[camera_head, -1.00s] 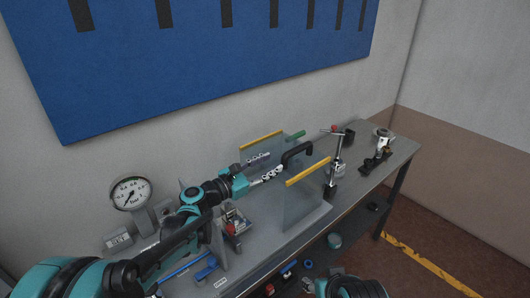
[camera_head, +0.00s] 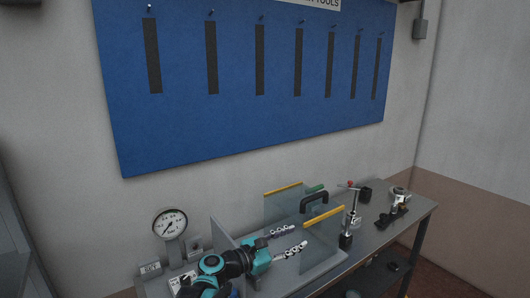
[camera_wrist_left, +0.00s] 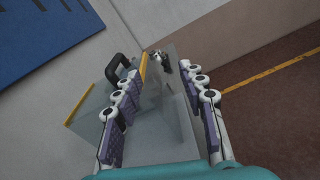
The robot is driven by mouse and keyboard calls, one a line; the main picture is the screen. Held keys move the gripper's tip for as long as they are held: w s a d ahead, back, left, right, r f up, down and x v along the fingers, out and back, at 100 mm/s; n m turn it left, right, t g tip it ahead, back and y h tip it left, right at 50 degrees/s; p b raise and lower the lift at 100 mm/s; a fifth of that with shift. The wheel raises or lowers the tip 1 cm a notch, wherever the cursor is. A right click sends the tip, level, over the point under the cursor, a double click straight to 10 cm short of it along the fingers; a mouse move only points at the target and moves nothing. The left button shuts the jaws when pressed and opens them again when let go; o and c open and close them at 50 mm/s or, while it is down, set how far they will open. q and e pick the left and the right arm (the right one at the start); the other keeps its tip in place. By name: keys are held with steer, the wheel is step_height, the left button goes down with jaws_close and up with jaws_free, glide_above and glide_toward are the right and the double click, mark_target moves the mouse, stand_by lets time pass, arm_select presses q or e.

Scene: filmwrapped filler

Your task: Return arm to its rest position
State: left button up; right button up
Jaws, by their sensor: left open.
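My left gripper (camera_head: 286,242) is at the lower middle of the head view, its two fingers spread apart with nothing between them. Its arm comes in from the lower left, over the workbench (camera_head: 320,290). In the left wrist view, the gripper (camera_wrist_left: 165,92) shows both fingers wide apart. A clear-walled box with yellow edges and a black handle (camera_head: 314,201) stands just beyond the fingertips in the head view. Whether the fingers touch the clear panel cannot be told. My right gripper is not seen in the head view.
A pressure gauge (camera_head: 170,224) stands at the bench's left. A clamp stand (camera_head: 348,220) and a dark metal fixture (camera_head: 392,216) stand at its right. A blue tool board (camera_head: 250,110) hangs on the wall. Open floor with a yellow line (camera_wrist_left: 270,70) lies beyond the bench.

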arm_select(q)
steer(key=s+a+f+m+g+y, duration=0.1)
steer(key=s+a+f+m+y, duration=0.3)
steer(key=s+a+m, duration=0.3)
steer(key=s+a+f+m+g+y, duration=0.1)
steer(key=s+a+f+m+y, duration=0.4)
steer(key=s+a, duration=0.5)
steer(key=s+a+f+m+y, duration=0.5)
steer(key=s+a+m, duration=0.3)
steer(key=s, duration=0.3)
steer(key=shift+s+a+m+g, duration=0.35)
steer(key=shift+m+g, duration=0.05)
steer(key=shift+m, duration=0.3)
